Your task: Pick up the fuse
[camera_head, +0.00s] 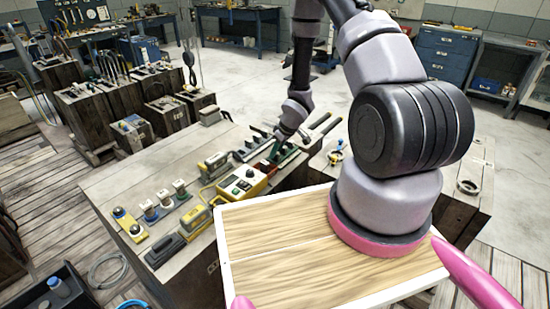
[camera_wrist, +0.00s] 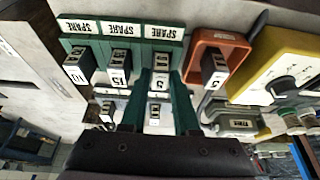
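A green rack (camera_wrist: 85,46) marked SPARE holds upright fuses labelled 10 (camera_wrist: 77,68), 15 (camera_wrist: 119,68) and 5 (camera_wrist: 161,66) in the wrist view. An orange-red holder (camera_wrist: 232,44) to their right carries another fuse (camera_wrist: 213,66), also labelled 5. My gripper (camera_wrist: 162,76) has its two dark green fingers apart, one on each side of the rack's fuse 5. Slim gaps seem to show, and contact cannot be made out. In the head view my gripper (camera_head: 277,154) is over the far part of the workbench, and the fuses are too small to tell apart.
A yellow device (camera_head: 242,185) with a dial stands close to the rack; it also shows in the wrist view (camera_wrist: 287,68). More instruments and small parts crowd the workbench (camera_head: 110,183) on the left. My white-rimmed wooden top (camera_head: 285,265) is bare.

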